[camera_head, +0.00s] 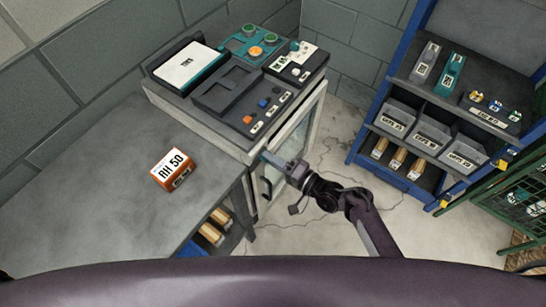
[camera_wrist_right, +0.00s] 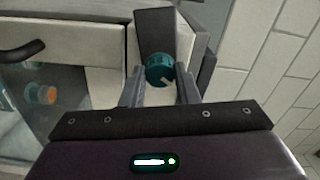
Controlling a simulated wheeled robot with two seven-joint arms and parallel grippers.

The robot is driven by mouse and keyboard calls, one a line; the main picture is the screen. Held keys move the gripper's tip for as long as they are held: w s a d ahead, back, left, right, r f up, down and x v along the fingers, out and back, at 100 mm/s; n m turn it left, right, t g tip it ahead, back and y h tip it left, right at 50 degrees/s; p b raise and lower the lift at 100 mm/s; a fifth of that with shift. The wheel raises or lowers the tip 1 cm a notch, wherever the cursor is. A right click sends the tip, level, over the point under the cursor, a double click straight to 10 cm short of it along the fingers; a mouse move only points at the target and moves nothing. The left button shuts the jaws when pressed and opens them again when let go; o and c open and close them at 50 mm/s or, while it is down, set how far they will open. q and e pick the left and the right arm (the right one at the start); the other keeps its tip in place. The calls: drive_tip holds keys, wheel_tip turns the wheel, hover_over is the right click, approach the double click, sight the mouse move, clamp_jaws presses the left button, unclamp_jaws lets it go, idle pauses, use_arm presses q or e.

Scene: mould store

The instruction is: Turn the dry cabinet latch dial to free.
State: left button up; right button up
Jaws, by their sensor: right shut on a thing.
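The latch dial (camera_wrist_right: 158,68) is a round teal knob with a pale pointer mark, set on a dark plate on the dry cabinet's front. In the right wrist view the mark points down and to the right. My right gripper (camera_wrist_right: 160,88) has one finger on each side of the knob and is shut on it. In the head view my right gripper (camera_head: 270,160) is at the cabinet (camera_head: 305,110) front, and I cannot make out the dial there. Any lettering for the dial's positions is not readable. My left gripper is not in view.
The cabinet's glass door has a black handle (camera_wrist_right: 22,51). Trays and boxes stand on the cabinet top. A blue rack (camera_head: 365,120) with grey bins stands at right, with floor between.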

drive_tip(key=shift+m+p, duration=0.3)
drive_tip(key=shift+m, duration=0.8)
drive_tip(key=o, duration=1)
drive_tip(key=v, duration=0.8)
